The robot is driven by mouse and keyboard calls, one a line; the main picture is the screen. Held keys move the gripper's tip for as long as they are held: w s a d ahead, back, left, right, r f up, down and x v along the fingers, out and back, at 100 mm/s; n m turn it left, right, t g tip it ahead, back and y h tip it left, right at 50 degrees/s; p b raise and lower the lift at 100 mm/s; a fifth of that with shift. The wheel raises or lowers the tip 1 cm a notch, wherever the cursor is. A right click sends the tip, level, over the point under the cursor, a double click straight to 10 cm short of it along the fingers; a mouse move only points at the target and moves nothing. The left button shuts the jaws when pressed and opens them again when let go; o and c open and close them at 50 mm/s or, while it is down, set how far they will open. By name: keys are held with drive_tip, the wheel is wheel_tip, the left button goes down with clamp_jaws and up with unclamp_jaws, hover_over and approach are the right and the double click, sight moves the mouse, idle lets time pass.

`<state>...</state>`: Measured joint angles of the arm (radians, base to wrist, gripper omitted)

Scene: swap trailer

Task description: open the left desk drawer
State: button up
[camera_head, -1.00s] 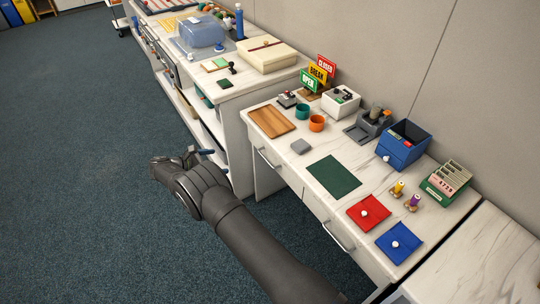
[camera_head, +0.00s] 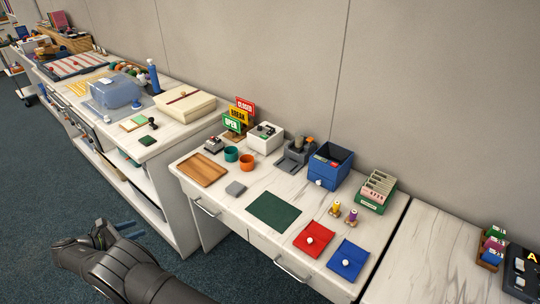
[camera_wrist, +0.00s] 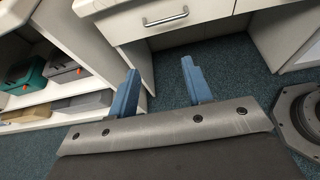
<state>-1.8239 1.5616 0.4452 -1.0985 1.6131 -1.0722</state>
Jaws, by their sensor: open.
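The desk (camera_head: 310,225) has two front drawers with metal bar handles. The left drawer's handle (camera_head: 205,207) is at the desk's left end, and the drawer looks closed. In the wrist view the handle (camera_wrist: 166,17) is at the top, on a pale drawer front (camera_wrist: 112,31). My gripper (camera_head: 112,232) is in front of and below the desk, at the lower left of the head view. In the wrist view its two blue fingers (camera_wrist: 160,85) are apart with nothing between them, and the handle lies beyond them, not touched.
The right drawer's handle (camera_head: 292,269) is nearer the front. A shelf unit (camera_head: 165,150) stands left of the desk, its shelves holding boxes (camera_wrist: 62,72). Carpet is open at left.

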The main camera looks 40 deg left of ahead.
drive_tip(key=shift+f, duration=0.1)
drive_tip(key=shift+c, duration=1)
drive_tip(key=m+g+y, duration=0.9)
drive_tip(key=m+y, duration=0.1)
drive_tip(key=y, duration=0.5)
approach(205, 210)
drive_tip(key=x, duration=0.9)
drive_tip(key=shift+a+f, duration=0.15)
drive_tip(key=shift+a, duration=0.2)
clamp_jaws()
